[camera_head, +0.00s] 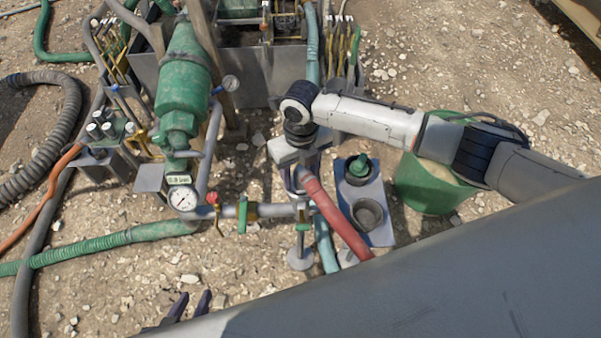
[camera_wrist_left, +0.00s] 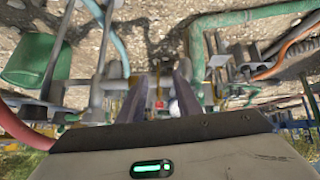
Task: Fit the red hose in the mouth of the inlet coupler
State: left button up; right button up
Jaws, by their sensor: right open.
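The red hose (camera_head: 335,215) slants down and right from below my right gripper, and its lower part is cut off by a large grey surface. A red hose also shows at the left edge of the left wrist view (camera_wrist_left: 22,130). My right gripper (camera_head: 298,182) is open at the hose's upper end; whether its fingers touch the hose is unclear. A grey horizontal pipe (camera_head: 270,210) meets fittings just below there; I cannot make out the inlet coupler's mouth. My left gripper (camera_head: 191,303) is open and empty at the bottom, and its fingers show apart in the left wrist view (camera_wrist_left: 158,98).
A green pump cylinder (camera_head: 183,80) and a pressure gauge (camera_head: 182,198) stand left of the pipe. A red valve handle (camera_head: 212,198) is on it. A grey tray (camera_head: 376,190) and a green bucket (camera_head: 430,183) stand right. Gravel lies open at lower left.

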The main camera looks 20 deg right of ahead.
aim_at(300, 165)
notch_tip(300, 165, up, 4)
jog(key=shift+r, duration=0.2)
notch_tip(300, 165, up, 5)
jog(key=shift+r+p, duration=0.15)
jog(key=shift+p, duration=0.2)
pick_arm(q)
jog(key=shift+d+r, duration=0.15)
jog(key=shift+r, duration=0.35)
pick_arm(e)
jog(key=shift+r, duration=0.35)
pick_arm(q)
jog(key=shift+w+r, duration=0.1)
jog(key=shift+r, duration=0.05)
